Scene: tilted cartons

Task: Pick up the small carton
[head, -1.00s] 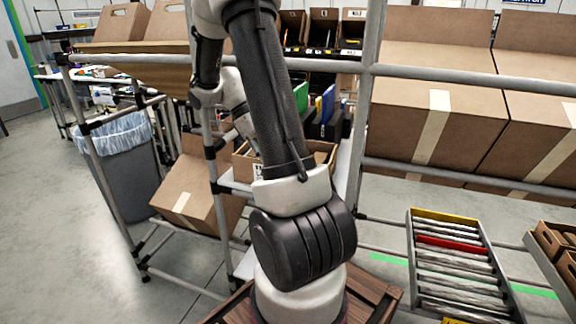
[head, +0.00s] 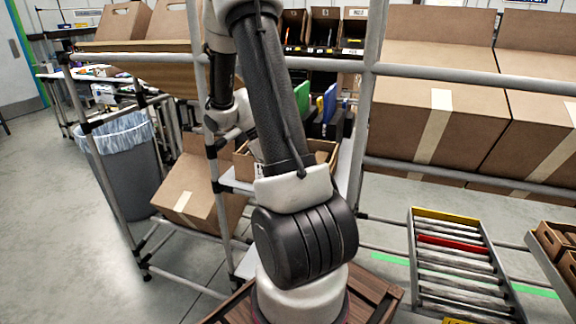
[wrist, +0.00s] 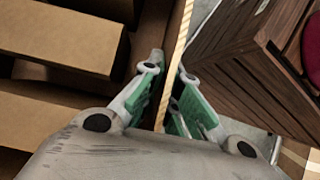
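In the wrist view, my gripper (wrist: 170,75) is open, with its green-padded fingers on either side of a thin cardboard wall edge (wrist: 176,45). Gaps seem to show between the pads and the wall; I cannot tell whether either finger touches it. Left of it lie brown box-like pieces, one above (wrist: 65,38) and one below (wrist: 60,105); I cannot tell which is the small carton. In the head view, an open carton (head: 322,150) stands on the white shelf, partly hidden by my arm. My gripper is hidden there.
Grey rack pipes (head: 365,120) stand close around my arm. Large taped cartons (head: 430,110) fill the right shelf. A dark wooden crate (wrist: 240,60) shows in the wrist view.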

